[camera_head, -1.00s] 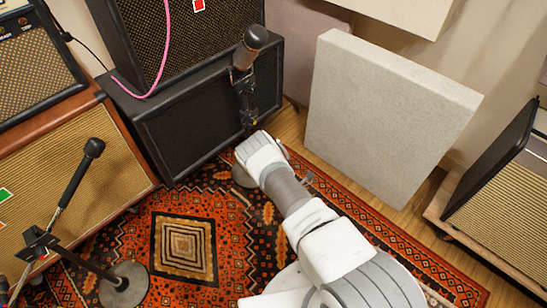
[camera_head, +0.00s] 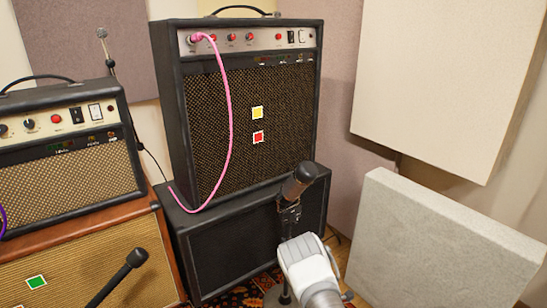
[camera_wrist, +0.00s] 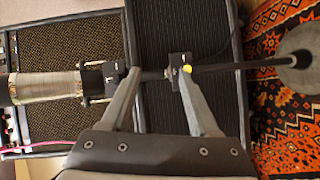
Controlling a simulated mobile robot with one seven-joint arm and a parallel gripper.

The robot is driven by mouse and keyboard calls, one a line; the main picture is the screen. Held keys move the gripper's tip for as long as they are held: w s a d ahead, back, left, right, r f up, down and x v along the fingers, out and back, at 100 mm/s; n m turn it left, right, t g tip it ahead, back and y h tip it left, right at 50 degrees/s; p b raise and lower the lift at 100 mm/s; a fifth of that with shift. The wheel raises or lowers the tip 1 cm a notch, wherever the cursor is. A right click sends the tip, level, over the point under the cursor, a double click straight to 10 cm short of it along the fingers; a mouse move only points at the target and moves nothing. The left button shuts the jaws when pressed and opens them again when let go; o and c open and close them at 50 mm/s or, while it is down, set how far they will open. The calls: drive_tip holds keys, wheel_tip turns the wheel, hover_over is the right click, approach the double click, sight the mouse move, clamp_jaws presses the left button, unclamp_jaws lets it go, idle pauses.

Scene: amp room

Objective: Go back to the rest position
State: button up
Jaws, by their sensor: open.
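My gripper (camera_wrist: 157,75) is open in the wrist view, with its two fingers apart. A black microphone stand (camera_wrist: 220,68) runs across the picture at the fingertips, and its thin rod passes between them. I cannot tell whether a finger touches the stand or its clamp. In the head view my white wrist is at the bottom, just below the dark microphone (camera_head: 300,180), and hides the fingers. The microphone's silvery body (camera_wrist: 45,87) shows at the left of the wrist view.
A tall amp (camera_head: 290,100) with a pink cable (camera_head: 229,110) stands on a black cabinet (camera_head: 225,245) behind the microphone. A smaller amp (camera_head: 70,180) and another microphone (camera_head: 136,260) are at left. A pale panel (camera_head: 440,245) is at right.

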drive_tip(key=w+d+r+m+g+h, duration=0.15)
drive_tip(key=w+r+m, duration=0.25)
drive_tip(key=r, duration=0.5)
drive_tip(key=s+r+m+g, duration=0.2)
drive_tip(key=s+r+m, duration=0.2)
drive_tip(key=r, duration=0.7)
drive_tip(key=s+r+m+g, duration=0.2)
drive_tip(key=s+r+m, duration=0.1)
drive_tip(key=r, duration=0.7)
drive_tip(key=s+a+r+m+g, duration=0.15)
drive_tip(key=s+r, duration=0.25)
drive_tip(key=s, duration=0.8)
drive_tip(key=s+r+m+g, duration=0.2)
drive_tip(key=s+r, duration=0.2)
drive_tip(key=s, duration=0.9)
drive_tip(key=s+a+r+m+g, duration=0.15)
drive_tip(key=s+r, duration=0.25)
drive_tip(key=s, duration=0.8)
wheel_tip(320, 180, up, 28)
drive_tip(key=p, duration=2.8)
drive_tip(key=shift+s+d+m+g, duration=0.4)
drive_tip(key=shift+g, duration=0.05)
